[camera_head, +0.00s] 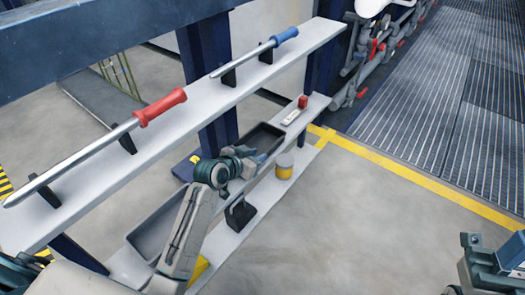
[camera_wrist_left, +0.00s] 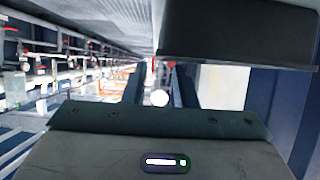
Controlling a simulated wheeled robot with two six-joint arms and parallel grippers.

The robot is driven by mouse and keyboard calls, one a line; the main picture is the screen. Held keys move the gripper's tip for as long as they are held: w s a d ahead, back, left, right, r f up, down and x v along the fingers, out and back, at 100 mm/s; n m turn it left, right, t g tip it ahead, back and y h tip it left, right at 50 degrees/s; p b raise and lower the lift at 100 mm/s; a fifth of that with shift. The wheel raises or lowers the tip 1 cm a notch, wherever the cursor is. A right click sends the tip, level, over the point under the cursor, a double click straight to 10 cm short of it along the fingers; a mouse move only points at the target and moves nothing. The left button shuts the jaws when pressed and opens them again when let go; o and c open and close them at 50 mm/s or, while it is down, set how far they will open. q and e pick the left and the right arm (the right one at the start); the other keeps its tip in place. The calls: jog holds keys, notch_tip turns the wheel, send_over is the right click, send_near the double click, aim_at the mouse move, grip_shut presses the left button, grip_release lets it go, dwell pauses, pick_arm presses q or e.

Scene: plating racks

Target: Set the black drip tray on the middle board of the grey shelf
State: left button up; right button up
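The grey shelf (camera_head: 110,185) runs diagonally across the head view. A black tray (camera_head: 264,135) is at its middle board (camera_head: 312,108), toward the far end; whether it rests fully on the board is hard to see. My left gripper (camera_head: 254,161) is at the tray's near side, partly hiding it. In the left wrist view, the dark tray (camera_wrist_left: 240,35) fills the upper right, beyond the fingers. The left fingers (camera_wrist_left: 158,88) stand apart with a visible gap; contact with the tray is unclear. My right gripper (camera_head: 475,262) is at the lower right, far from the shelf, its opening unclear.
A red-handled rod (camera_head: 160,108) and a blue-handled rod (camera_head: 285,37) rest on the top board. A grey tray (camera_head: 150,235) lies nearer on the middle board. A yellow-and-grey canister (camera_head: 285,170) and black block (camera_head: 240,215) stand below. Floor to the right is open.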

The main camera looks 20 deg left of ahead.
pick_arm(q)
jog(key=p+v, duration=0.1)
jog(key=v, duration=0.6)
jog(key=shift+s+r, duration=0.1)
jog(key=shift+s, duration=0.15)
